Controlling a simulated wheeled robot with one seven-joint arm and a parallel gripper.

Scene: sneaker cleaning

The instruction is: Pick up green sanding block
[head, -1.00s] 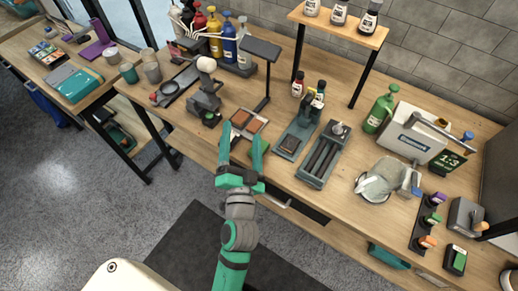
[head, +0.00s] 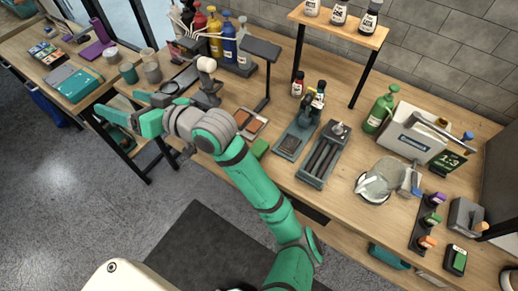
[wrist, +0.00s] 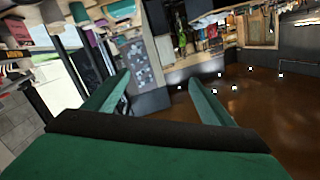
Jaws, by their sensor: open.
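I cannot make out the block in the wrist view, which is strongly tilted.
The workbench (head: 345,222) holds a tray with a brown pad (head: 249,124), a black lamp-like stand (head: 262,75), a dark slotted rack (head: 322,155) and several bottles. A side table (head: 20,48) stands at left. The floor in front is open.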

